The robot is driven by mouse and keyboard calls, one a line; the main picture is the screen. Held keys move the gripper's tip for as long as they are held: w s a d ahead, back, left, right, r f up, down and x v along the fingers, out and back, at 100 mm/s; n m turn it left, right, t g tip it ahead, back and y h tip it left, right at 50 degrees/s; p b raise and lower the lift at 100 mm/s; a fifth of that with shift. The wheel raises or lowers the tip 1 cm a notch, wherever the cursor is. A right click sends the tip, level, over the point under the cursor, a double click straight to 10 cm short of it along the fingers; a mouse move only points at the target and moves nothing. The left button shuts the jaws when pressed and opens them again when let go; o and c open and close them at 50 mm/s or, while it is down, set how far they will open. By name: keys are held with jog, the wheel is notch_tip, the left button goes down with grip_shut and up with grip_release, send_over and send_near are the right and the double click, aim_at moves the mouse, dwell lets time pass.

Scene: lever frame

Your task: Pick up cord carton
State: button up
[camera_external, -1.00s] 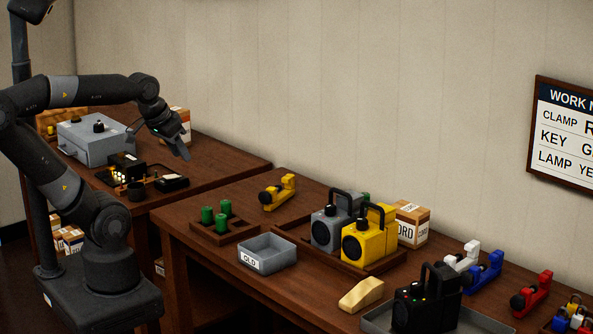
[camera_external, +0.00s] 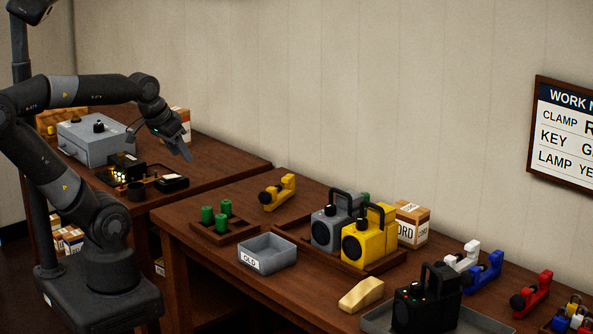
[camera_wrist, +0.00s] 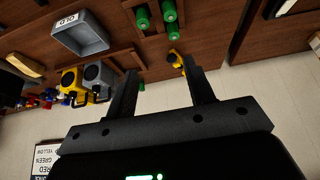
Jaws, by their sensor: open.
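The cord carton (camera_external: 411,223) is a small brown cardboard box with a white label, of which the letters "ORD" show. It stands on the near bench behind the yellow lantern (camera_external: 371,236), which hides part of it. I cannot make it out in the wrist view. My gripper (camera_external: 183,150) is raised over the far bench, well to the left of the carton. In the wrist view my gripper (camera_wrist: 158,68) has its two fingers apart with nothing held between them.
A grey lantern (camera_external: 327,228) stands beside the yellow one. A grey bin marked "OLD" (camera_external: 267,251), green cylinders (camera_external: 222,217) and a yellow clamp (camera_external: 278,193) are on the near bench. A black lantern (camera_external: 427,299) is at the front right. A grey case (camera_external: 91,140) is on the far bench.

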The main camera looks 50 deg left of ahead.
jog(key=o, duration=1.1)
jog(key=w+d+r+m, duration=0.2)
jog(key=w+r+m, duration=0.15)
jog(key=w, duration=0.25)
jog(key=w+d+r+m, duration=0.2)
jog(key=w+m, duration=0.3)
jog(key=w, duration=0.1)
jog(key=m+g, duration=0.1)
jog(key=m, duration=2.6)
send_over(409, 209)
jog(key=s, duration=0.2)
notch_tip(409, 209, down, 17)
jog(key=x, duration=0.5)
jog(key=shift+s, duration=0.15)
jog(key=shift+s+a+x, duration=0.15)
jog(key=shift+x, duration=1.15)
jog(key=shift+s+a+x, duration=0.1)
jog(key=shift+s+x, duration=0.1)
jog(key=shift+x, duration=1.1)
